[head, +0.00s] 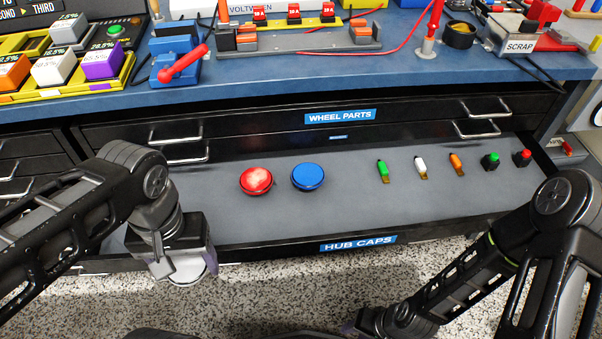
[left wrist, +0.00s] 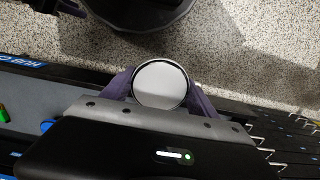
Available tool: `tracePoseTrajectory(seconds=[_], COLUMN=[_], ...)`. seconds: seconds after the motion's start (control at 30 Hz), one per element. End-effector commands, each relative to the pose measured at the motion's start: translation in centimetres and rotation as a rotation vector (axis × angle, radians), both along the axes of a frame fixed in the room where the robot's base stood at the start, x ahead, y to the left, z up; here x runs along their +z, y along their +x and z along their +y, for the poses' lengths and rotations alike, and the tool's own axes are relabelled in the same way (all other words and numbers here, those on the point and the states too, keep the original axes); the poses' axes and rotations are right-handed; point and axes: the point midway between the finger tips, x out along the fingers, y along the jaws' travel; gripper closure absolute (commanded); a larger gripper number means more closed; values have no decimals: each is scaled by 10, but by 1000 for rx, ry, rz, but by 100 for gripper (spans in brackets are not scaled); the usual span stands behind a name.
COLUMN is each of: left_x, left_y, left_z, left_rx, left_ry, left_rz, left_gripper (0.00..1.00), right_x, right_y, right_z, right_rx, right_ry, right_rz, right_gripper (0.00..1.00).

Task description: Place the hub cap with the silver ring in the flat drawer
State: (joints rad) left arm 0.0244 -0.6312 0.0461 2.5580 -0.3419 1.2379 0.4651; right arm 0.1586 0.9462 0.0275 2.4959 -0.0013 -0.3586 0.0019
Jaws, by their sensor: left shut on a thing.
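My left gripper (head: 190,275) is shut on a round hub cap (left wrist: 160,84). In the left wrist view the cap has a plain pale face with a thin silver rim, between two purple fingers. In the head view only part of the cap (head: 207,270) shows below the gripper, at the drawer's front left edge with floor behind it. The flat drawer (head: 330,215), labelled HUB CAPS, is pulled open. A red cap (head: 256,181) and a blue cap (head: 308,177) lie in it. My right gripper (head: 368,322) is low at the bottom, its fingers unclear.
Green, white and orange marker-like items (head: 421,168) and two small buttons (head: 491,161) lie on the drawer's right side. Its left and front middle are bare. The shut WHEEL PARTS drawer (head: 260,127) and the blue workbench (head: 300,90) stand above. Speckled floor (head: 300,290) lies in front.

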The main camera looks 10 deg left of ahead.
Motion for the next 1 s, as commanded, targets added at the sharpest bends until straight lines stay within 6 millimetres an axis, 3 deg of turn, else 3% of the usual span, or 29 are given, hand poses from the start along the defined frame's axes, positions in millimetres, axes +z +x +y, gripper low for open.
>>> tracePoseTrajectory(seconds=[0.2,0.37,0.77,1.0], left_x=[1,5,10,-1], left_y=[2,16,54,119], left_z=[1,5,19,42], left_rx=[0,0,-1,2], left_ry=[0,-1,-1,1], left_rz=[1,6,9,1], left_gripper=[73,73,73,73], right_x=[3,17,105,98], right_y=[0,0,0,0], right_z=[0,0,0,0], right_rx=[0,1,6,6], right_ry=[0,0,-1,0], right_rz=[0,-1,-3,-2], right_gripper=[64,64,64,64])
